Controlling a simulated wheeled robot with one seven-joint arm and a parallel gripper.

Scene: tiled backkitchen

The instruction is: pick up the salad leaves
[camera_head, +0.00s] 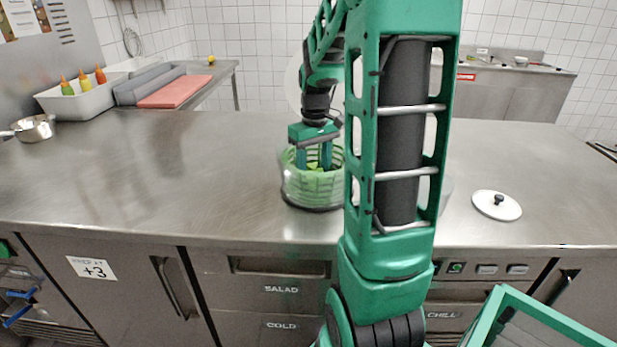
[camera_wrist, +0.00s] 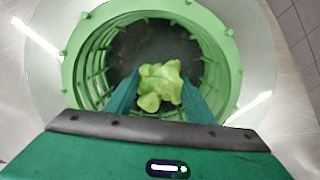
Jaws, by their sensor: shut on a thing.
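The salad leaves (camera_wrist: 158,84) are a light green crumpled bunch inside a green slotted basket (camera_wrist: 78,62). The basket sits in a clear bowl (camera_head: 296,190) on the steel counter. My gripper (camera_head: 314,160) points down into the basket from above. In the wrist view my gripper (camera_wrist: 168,95) has its two green fingers on either side of the leaves, shut on them. In the head view the leaves (camera_head: 315,167) show only as a small patch between the fingers. My arm hides the right side of the bowl.
A white lid (camera_head: 497,205) with a dark knob lies on the counter at right. A metal pan (camera_head: 35,128) stands at far left. A white bin (camera_head: 85,100) with several bottles and a red board (camera_head: 176,92) are behind. The left counter front is clear.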

